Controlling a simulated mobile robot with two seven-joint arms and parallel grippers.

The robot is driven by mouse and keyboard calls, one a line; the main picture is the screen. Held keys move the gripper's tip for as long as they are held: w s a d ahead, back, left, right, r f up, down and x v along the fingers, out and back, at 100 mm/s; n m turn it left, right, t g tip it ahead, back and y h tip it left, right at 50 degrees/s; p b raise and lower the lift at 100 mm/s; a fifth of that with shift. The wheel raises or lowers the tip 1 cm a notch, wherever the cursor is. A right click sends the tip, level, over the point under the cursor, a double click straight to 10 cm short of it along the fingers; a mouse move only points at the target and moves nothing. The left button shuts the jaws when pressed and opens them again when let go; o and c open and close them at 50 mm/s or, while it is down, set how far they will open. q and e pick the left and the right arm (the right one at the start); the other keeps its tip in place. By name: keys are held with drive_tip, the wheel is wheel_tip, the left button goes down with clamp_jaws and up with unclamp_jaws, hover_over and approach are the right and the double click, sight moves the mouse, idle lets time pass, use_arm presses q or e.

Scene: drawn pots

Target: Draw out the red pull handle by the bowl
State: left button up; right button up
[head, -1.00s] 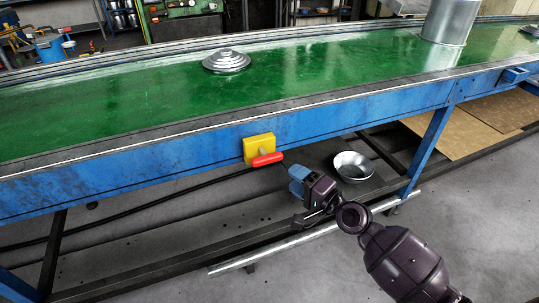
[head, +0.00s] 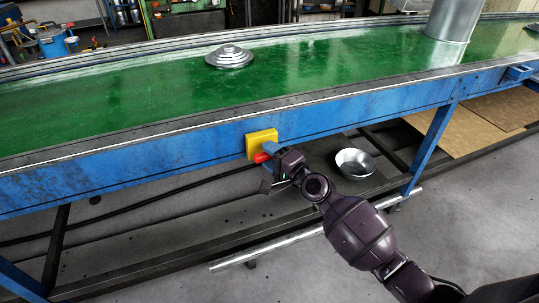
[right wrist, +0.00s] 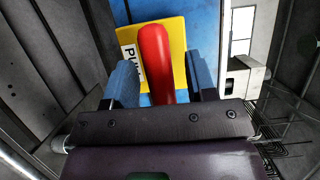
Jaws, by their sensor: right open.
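The red pull handle (head: 262,157) sticks out from a yellow plate (head: 261,138) on the blue side rail of the conveyor. In the right wrist view the handle (right wrist: 155,62) stands between the two blue fingers of my right gripper (right wrist: 162,82), with the yellow plate (right wrist: 178,30) behind it and part of a printed word showing. The fingers are open, one on each side of the handle. In the head view my right gripper (head: 270,150) covers part of the handle. The metal bowl (head: 355,162) sits below the conveyor, right of the gripper. My left gripper is not in view.
The green conveyor belt (head: 150,98) runs above the handle, with a stepped metal piece (head: 229,57) and a metal cylinder (head: 453,18) on it. A blue leg (head: 430,148) stands right of the bowl. Dark beams and a pale rod (head: 290,242) lie low under the conveyor.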

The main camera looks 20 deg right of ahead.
drive_tip(key=shift+w+a, duration=0.1)
drive_tip(key=shift+w, duration=0.1)
clamp_jaws()
drive_tip(key=shift+s+r, duration=0.1)
drive_tip(key=shift+s, duration=1.05)
drive_tip(key=shift+s+p, duration=0.3)
drive_tip(key=shift+f, duration=0.2)
drive_tip(key=shift+c, duration=0.3)
unclamp_jaws()
drive_tip(key=shift+s, duration=0.1)
drive_tip(key=shift+o, duration=0.3)
drive_tip(key=shift+r, duration=0.1)
